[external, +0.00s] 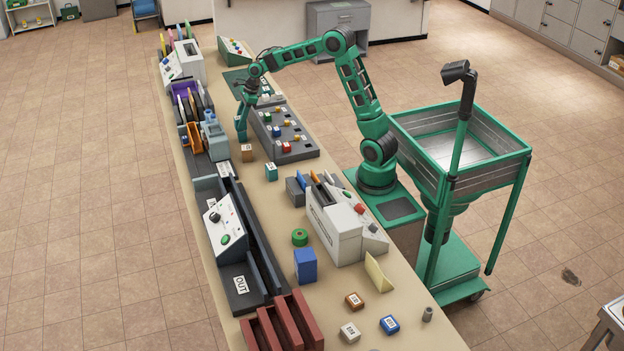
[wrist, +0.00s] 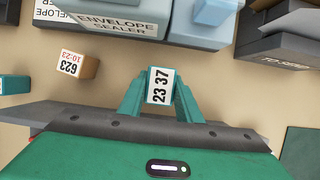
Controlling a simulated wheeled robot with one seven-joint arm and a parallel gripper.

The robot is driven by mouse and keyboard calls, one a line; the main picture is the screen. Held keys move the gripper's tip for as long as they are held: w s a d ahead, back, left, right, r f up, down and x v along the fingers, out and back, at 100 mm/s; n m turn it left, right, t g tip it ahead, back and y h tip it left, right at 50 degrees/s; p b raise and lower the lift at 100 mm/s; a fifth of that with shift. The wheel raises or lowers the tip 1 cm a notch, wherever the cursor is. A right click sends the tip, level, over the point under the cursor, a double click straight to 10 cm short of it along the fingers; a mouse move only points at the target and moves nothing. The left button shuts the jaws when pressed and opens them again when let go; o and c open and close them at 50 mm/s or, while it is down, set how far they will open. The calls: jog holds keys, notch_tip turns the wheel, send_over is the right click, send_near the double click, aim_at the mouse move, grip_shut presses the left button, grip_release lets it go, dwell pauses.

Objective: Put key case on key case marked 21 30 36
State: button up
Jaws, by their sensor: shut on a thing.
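My gripper (wrist: 160,92) is shut on a small block, the key case marked 23 37 (wrist: 160,86). Its white label faces the wrist camera; the fingers hide its sides. In the external view my gripper (external: 241,138) points down over the bench's left part, and the held case cannot be made out there. A brown case (wrist: 79,64) marked 623 10-23 lies left of the gripper in the wrist view; a brown case (external: 247,152) stands near the gripper in the external view. A teal case (external: 271,171) stands nearby. No label 21 30 36 is readable.
The envelope sealer (wrist: 115,22) and a dark tray (wrist: 285,50) border the gripper in the wrist view. A grey panel with coloured pieces (external: 306,151) lies beside the arm. Orange (external: 354,300), white (external: 349,333) and blue (external: 389,324) cases sit at the bench's near end.

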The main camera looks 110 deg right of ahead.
jog(key=shift+f, duration=0.15)
jog(key=o, duration=1.1)
jog(key=v, duration=1.2)
jog(key=s+a+f+n+g, duration=0.1)
jog(key=s+a+n, duration=0.5)
jog(key=a, duration=0.4)
jog(key=s+a+f+n+g, duration=0.1)
jog(key=s+a+n+g, duration=0.15)
jog(key=a+n, duration=0.7)
jog(key=s+a+f+n, duration=0.3)
jog(key=s+a+n, duration=0.3)
jog(key=s, duration=0.3)
jog(key=s+a+f+n, duration=0.4)
jog(key=s+a+n, duration=0.2)
jog(key=s+n, duration=0.2)
jog(key=shift+s+f+g, duration=0.15)
jog(key=shift+s+g, duration=0.3)
jog(key=shift+a, duration=0.1)
